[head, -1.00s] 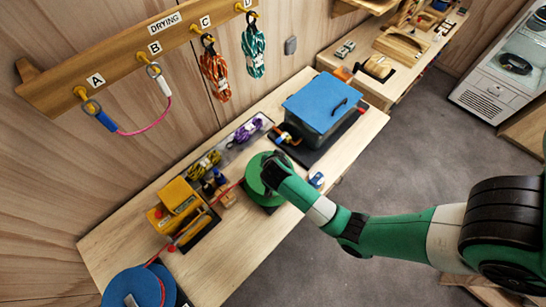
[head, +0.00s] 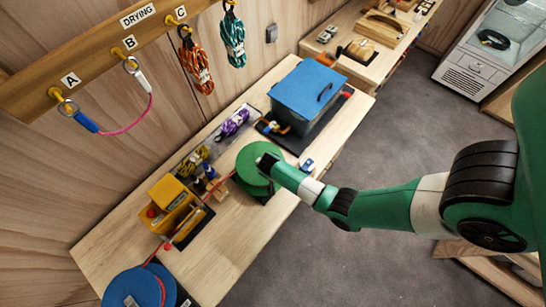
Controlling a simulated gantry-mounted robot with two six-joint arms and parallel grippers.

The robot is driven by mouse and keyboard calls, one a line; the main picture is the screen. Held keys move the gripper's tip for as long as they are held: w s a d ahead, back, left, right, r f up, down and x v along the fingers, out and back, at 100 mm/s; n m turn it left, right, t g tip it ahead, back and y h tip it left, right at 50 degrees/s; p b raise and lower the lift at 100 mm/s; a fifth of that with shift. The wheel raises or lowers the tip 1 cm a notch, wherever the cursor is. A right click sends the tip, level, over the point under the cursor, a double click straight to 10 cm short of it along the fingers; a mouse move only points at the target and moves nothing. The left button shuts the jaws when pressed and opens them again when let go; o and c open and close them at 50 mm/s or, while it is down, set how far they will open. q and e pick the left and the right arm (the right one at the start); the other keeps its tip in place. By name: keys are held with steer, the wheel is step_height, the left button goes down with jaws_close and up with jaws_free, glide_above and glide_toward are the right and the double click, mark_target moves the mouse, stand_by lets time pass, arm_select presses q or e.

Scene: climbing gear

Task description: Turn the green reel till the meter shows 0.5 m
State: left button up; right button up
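The green reel (head: 252,160) lies flat on the wooden bench. My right gripper (head: 266,163) is over the right part of the reel. It may be at the reel's handle, but the gripper hides that spot. I cannot tell whether its fingers are open or shut. The yellow meter (head: 168,190) stands left of the reel; no reading can be made out. A red rope (head: 222,181) runs between the meter and the green reel. It also runs from the meter's other side to the blue reel (head: 138,288) at the lower left. My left gripper is not in view.
A blue-lidded bin (head: 308,90) stands at the bench's right end. A tray with yellow and purple rope bundles (head: 233,123) lies behind the reel. Ropes and slings hang from the pegboard (head: 100,62). The bench front (head: 225,245) is mostly clear.

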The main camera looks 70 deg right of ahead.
steer(key=shift+d+f, duration=0.2)
steer(key=shift+f, duration=0.3)
jaws_close()
